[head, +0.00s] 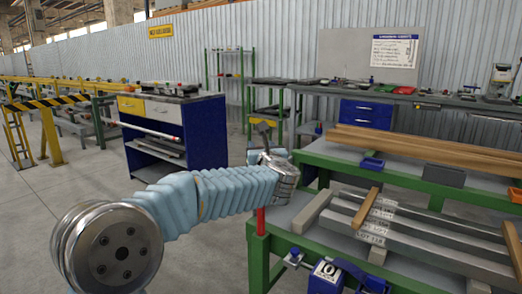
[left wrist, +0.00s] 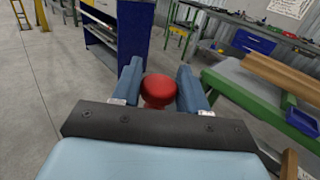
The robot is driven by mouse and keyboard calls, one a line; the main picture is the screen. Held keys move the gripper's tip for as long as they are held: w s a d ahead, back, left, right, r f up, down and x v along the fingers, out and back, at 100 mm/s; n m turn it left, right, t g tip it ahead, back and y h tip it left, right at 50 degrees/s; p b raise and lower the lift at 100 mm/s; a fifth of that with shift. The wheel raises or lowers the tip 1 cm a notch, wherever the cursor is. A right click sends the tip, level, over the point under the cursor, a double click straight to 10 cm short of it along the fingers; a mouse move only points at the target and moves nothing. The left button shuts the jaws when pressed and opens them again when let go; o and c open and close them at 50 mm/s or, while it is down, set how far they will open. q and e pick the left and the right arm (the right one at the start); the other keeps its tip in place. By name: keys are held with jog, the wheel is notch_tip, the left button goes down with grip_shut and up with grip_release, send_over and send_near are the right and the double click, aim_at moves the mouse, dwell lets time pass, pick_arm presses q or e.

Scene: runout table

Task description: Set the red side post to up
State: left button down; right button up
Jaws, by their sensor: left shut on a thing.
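The red side post (head: 261,222) stands upright at the near left corner of the green runout table (head: 257,262) in the head view. In the left wrist view its round red top (left wrist: 159,87) shows between the two blue fingers of my left gripper (left wrist: 161,88). The fingers are shut on the post's top, one on each side. In the head view my left arm reaches in from the left and its wrist hides part of the post and fingers. My right gripper is not in view.
Grey bars (head: 430,245) with paper labels and a wooden piece (head: 366,208) lie on the table beside the post. Long wooden planks (head: 420,157) lie on the green bench behind. A blue cabinet (head: 205,128) stands at the back left.

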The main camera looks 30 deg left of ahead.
pick_arm(q)
jog(key=c, duration=0.7)
grip_release()
jog(key=b+v, duration=0.3)
jog(key=v, duration=1.1)
jog(key=shift+w, duration=0.1)
